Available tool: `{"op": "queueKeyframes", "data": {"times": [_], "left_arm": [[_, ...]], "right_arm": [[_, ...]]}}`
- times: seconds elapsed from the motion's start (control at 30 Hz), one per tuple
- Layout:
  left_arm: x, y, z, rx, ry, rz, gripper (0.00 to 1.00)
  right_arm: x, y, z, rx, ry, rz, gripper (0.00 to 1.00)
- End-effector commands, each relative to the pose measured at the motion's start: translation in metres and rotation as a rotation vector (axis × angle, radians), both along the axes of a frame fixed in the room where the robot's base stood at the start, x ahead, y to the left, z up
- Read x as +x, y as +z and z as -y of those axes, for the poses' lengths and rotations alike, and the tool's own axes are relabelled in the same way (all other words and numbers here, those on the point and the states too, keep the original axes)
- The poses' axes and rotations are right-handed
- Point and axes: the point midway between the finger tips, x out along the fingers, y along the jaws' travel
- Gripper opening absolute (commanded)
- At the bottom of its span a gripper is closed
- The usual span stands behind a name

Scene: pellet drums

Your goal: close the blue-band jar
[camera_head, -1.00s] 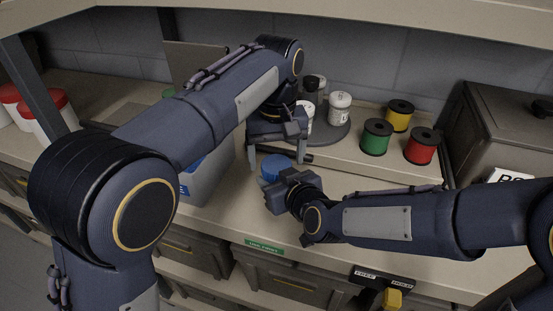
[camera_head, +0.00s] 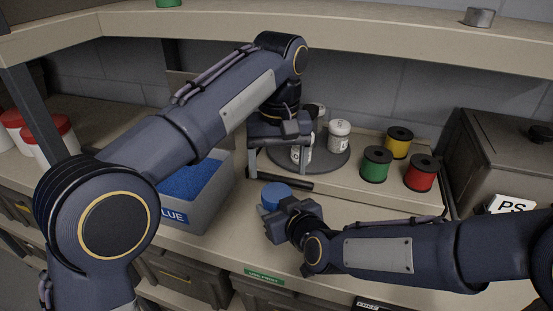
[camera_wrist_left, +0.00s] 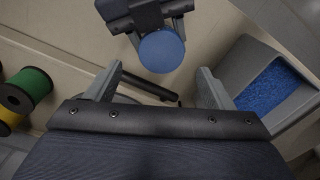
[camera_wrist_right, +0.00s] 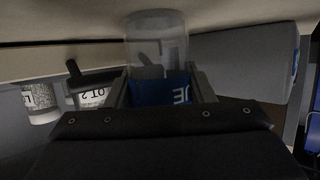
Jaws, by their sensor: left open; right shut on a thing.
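The jar's round blue top (camera_head: 276,194) shows on the front bench in the head view. In the left wrist view it is a blue disc (camera_wrist_left: 161,51) beyond the fingertips. My right gripper (camera_head: 271,214) is shut on the jar from the side. In the right wrist view, clear jar wall (camera_wrist_right: 155,38) and a blue area with white letters (camera_wrist_right: 165,92) show at the fingers; the picture seems upside down. My left gripper (camera_head: 280,170) is open and empty, pointing down above and behind the jar, apart from it. The jar's lower part is hidden in the head view.
A grey bin (camera_head: 200,212) of blue pellets stands left of the jar. Behind are a turntable (camera_head: 328,162) with white jars (camera_head: 339,134) and green (camera_head: 376,164), yellow (camera_head: 398,142) and red spools (camera_head: 421,173). An upper shelf (camera_head: 330,35) overhangs the back.

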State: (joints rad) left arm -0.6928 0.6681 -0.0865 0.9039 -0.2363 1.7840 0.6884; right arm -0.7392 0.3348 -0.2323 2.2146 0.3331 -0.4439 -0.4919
Motion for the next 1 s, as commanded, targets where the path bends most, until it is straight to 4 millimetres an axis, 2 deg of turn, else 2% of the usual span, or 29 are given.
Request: {"op": "queueKeyframes", "data": {"times": [0.2,0.57,0.73,1.0], "left_arm": [[0.001,0.011,-0.003,-0.007,-0.014,0.008,0.75],[0.001,0.011,-0.003,-0.007,-0.015,0.008,0.75],[0.001,-0.004,-0.004,-0.006,-0.015,0.005,0.75],[0.0,-0.047,-0.004,-0.006,-0.015,0.004,0.75]], "right_arm": [[0.0,0.0,0.0,0.0,0.0,0.0,0.0],[0.0,0.0,0.0,0.0,0.0,0.0,0.0],[0.0,0.0,0.0,0.0,0.0,0.0,0.0],[0.0,0.0,0.0,0.0,0.0,0.0,0.0]]}}
